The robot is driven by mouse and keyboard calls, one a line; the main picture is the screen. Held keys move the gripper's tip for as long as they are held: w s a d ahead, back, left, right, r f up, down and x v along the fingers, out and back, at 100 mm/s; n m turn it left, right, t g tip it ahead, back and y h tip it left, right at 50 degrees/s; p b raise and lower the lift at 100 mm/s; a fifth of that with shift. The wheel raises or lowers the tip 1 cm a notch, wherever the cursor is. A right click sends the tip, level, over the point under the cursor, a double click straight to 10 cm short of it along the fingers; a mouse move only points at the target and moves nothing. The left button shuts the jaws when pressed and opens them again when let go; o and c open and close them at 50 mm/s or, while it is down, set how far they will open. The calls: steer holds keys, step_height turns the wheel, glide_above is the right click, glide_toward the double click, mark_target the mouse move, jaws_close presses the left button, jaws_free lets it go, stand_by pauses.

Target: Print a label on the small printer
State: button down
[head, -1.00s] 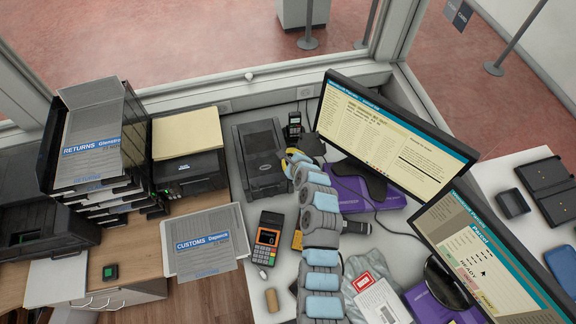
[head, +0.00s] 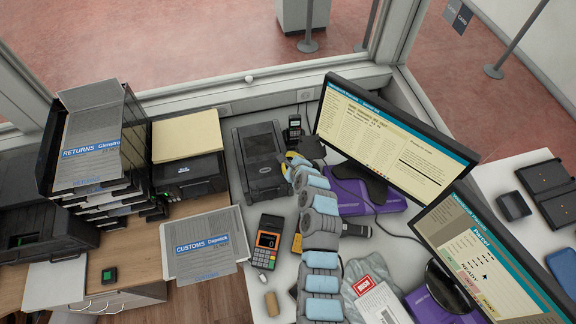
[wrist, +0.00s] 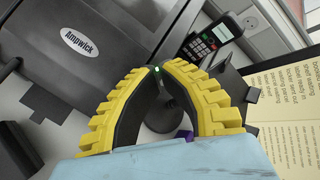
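A dark grey box-shaped machine (head: 262,160), which looks like the small printer, stands on the white counter below the window. In the wrist view its lid (wrist: 85,45) bears the name "Ampwick". My gripper (head: 288,158) is just to the right of this machine. In the wrist view the two yellow-ribbed fingers curve in and their tips (wrist: 157,70) meet, with nothing clearly held between them. A small green light shows right at the tips; I cannot tell whether they touch its surface. No printed label shows at the machine.
A small keypad device (head: 294,127) stands behind my gripper. Two monitors (head: 395,140) (head: 490,250) stand to the right, with purple boxes (head: 350,196) by them. A card terminal (head: 268,242) lies in front. A larger printer (head: 190,176) and paper trays (head: 130,150) stand left.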

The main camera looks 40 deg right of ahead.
steer(key=shift+f, duration=0.15)
stand_by(0.5)
steer(key=shift+w+f, duration=0.1)
steer(key=shift+f, duration=0.2)
steer(key=shift+f, duration=0.2)
stand_by(0.5)
steer(key=shift+r, duration=0.15)
steer(key=shift+r+p, duration=0.5)
steer(key=shift+p, duration=0.3)
steer(key=shift+s+a+r+p, duration=0.1)
steer(key=shift+s+r+p, duration=0.1)
steer(key=shift+r+p, duration=0.3)
steer(key=shift+s+r+p, duration=0.15)
steer(key=shift+r+p, duration=0.35)
steer(key=shift+s+a+r+p, duration=0.1)
steer(key=shift+s+r+p, duration=0.05)
steer(key=shift+r+p, duration=0.45)
steer(key=shift+s+a+r+p, duration=0.15)
steer(key=shift+s+r+p, duration=0.05)
steer(key=shift+r+p, duration=0.4)
steer(key=shift+s+a+r+p, duration=0.1)
steer(key=shift+s+r+p, duration=0.05)
steer(key=shift+r+p, duration=0.45)
